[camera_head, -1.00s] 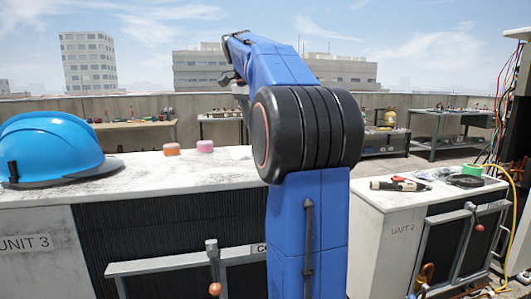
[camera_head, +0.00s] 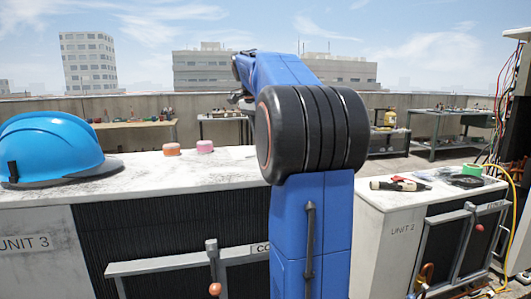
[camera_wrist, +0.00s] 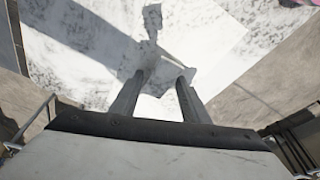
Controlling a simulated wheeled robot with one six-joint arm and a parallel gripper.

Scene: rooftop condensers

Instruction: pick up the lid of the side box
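I cannot pick out the side box or its lid for certain in either view. My gripper (camera_wrist: 161,79) shows in the wrist view with its two grey fingers apart and nothing between them. It is above a scuffed white surface (camera_wrist: 215,40), and its shadow falls on that surface. I cannot tell how far above it is. In the head view my blue arm reaches out over the white top of the unit marked UNIT 3 (camera_head: 235,173), and it hides most of the gripper.
A blue hard hat (camera_head: 50,145) and two small pinkish caps, one orange (camera_head: 172,149) and one pink (camera_head: 205,146), are on the UNIT 3 top. The UNIT 2 condenser (camera_head: 400,228) at right bears tools and a green tape roll (camera_head: 472,169). Workbenches stand behind.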

